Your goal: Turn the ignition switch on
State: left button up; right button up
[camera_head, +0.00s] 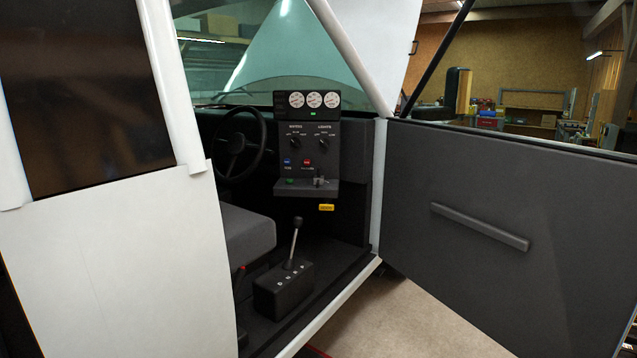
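A dark control panel (308,150) stands in the cab beside the steering wheel (238,145). It has two rotary knobs, a blue button (287,162) and a red button (307,162). On the ledge at its bottom are a green button or light (290,182) and a small grey switch or key (319,181). I cannot read which control is the ignition switch, nor tell its position. Above are three round white gauges (314,100) and a small lit green lamp (313,115). Neither of my grippers is in view.
The cab door (490,215) stands open on the right. A seat (245,235) and a gear lever on a black box (283,290) are below the panel. A yellow piece (326,207) hangs under the ledge. White bodywork (110,270) fills the left; the doorway is clear.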

aim_at(317, 181)
jog(key=z, duration=0.25)
jog(key=i, duration=1.5)
jog(key=z, duration=0.25)
jog(key=i, duration=1.15)
jog(key=u, duration=0.05)
